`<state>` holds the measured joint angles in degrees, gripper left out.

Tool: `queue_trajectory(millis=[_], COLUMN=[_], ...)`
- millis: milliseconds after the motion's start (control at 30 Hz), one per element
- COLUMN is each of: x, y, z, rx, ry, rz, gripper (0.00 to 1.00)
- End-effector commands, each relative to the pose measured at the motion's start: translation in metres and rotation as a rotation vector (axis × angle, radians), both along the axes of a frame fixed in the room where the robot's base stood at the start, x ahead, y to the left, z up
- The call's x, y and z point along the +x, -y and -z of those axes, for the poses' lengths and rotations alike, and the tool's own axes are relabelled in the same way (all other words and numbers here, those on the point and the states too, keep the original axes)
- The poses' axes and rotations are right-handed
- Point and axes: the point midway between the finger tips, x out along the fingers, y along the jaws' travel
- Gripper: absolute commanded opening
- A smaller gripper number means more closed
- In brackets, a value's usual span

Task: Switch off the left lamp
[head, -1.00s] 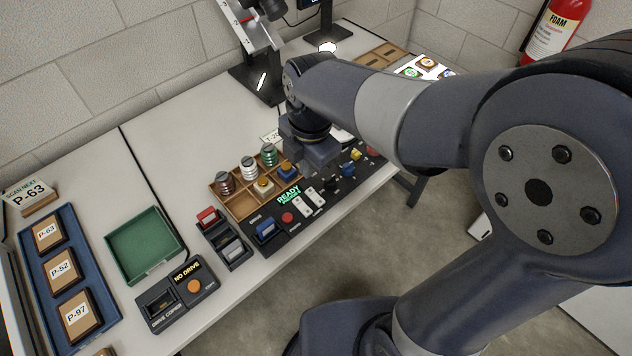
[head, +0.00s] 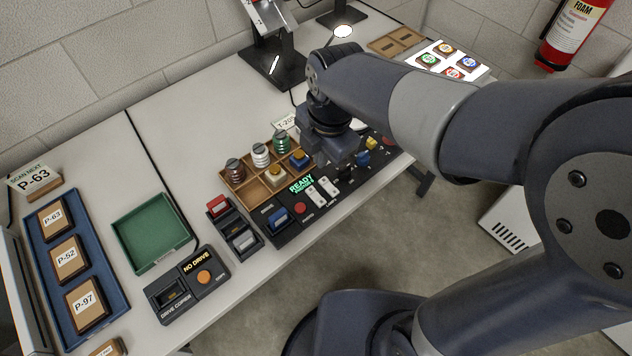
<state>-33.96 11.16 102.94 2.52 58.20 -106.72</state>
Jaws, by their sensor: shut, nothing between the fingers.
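A dark control panel (head: 284,236) lies on the desk with a green READY display (head: 301,184). Beside the display are two small white switches (head: 318,191); their labels and positions are too small to read. My gripper (head: 334,160) is over the right part of the panel, just right of the white switches. It is shut and empty; its fingertips are mostly hidden, and I cannot tell whether they touch the panel. A dark stand (head: 268,62) with a bright strip and a second stand with a bright white disc (head: 343,31) are at the back. Which is the left lamp is unclear.
A wooden tray (head: 262,203) with several spools and blocks sits behind the panel. Blue, yellow and red controls (head: 370,144) are right of my gripper. A green tray (head: 126,226), a drive copier (head: 168,308) and a blue tray (head: 106,248) are left. A lit pad (head: 484,73) is back right.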

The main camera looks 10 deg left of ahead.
Motion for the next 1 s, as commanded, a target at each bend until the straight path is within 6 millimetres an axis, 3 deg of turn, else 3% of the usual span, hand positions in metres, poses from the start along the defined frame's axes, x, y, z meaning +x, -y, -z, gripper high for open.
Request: queue_trajectory(millis=[300,500,700,1000], x=[0.005,0.008,0.010,0.011], y=[-0.007,-0.010,-0.012,-0.013], z=[0.069,0.102,0.119,0.122], rx=[-0.004,-0.003,-0.001,0.000], ry=[-0.006,-0.004,-0.002,0.000], rz=[0.000,-0.001,0.000,0.000], gripper=[0.00,0.00,0.00,0.00])
